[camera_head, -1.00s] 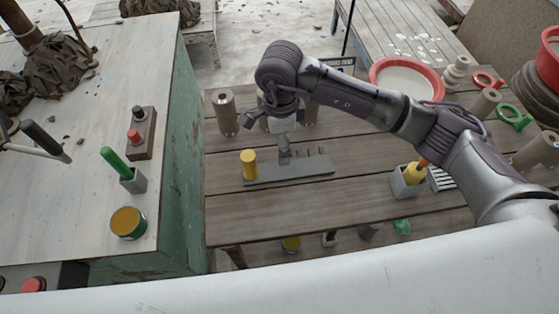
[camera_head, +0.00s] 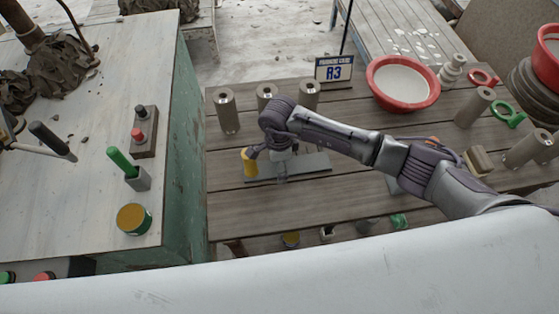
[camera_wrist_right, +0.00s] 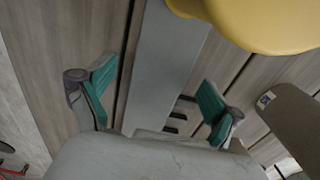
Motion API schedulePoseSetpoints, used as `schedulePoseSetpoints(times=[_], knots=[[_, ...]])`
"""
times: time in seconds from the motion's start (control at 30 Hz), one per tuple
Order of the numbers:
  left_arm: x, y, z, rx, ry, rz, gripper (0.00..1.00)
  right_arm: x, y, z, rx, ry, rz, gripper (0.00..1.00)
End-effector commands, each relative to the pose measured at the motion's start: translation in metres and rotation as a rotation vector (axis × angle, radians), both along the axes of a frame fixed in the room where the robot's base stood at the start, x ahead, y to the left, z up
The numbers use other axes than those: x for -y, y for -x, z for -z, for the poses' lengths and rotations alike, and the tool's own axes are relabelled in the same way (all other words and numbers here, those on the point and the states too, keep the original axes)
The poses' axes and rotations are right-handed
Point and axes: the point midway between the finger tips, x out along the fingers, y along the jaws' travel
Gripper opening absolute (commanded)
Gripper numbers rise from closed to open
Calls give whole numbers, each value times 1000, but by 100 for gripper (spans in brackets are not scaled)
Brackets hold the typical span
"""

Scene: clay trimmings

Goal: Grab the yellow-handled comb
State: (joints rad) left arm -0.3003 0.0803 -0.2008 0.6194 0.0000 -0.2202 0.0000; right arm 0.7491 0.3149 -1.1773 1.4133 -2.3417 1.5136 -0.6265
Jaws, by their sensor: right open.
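The comb's yellow handle (camera_head: 249,161) stands upright at the left end of a flat grey strip (camera_head: 315,163) on the plank table. In the right wrist view the yellow handle (camera_wrist_right: 265,20) fills the top right, and the grey strip (camera_wrist_right: 160,62) with dark teeth runs between and below the fingers. My right gripper (camera_head: 283,172) is over the strip, just right of the handle. In the wrist view my right gripper (camera_wrist_right: 155,98) is open, its teal-padded fingers apart with nothing held. My left gripper is not in view.
Several grey cylinders (camera_head: 228,111) stand behind the strip, with a sign (camera_head: 334,70) and a red-rimmed bowl (camera_head: 403,84) at the back. A green-sided bench (camera_head: 185,170) borders the table's left.

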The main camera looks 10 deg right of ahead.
Motion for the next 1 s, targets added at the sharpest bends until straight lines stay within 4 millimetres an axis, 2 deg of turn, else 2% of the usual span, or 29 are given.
schedulePoseSetpoints(times=[0.17, 0.67, 1.0], knots=[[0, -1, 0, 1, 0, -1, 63, 0, 0, 0, 1, -1, -1, 92], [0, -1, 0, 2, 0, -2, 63, 0, 0, 0, 1, -1, 0, 10], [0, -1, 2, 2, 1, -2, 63, -1, -1, -5, 4, -2, -1, 10]])
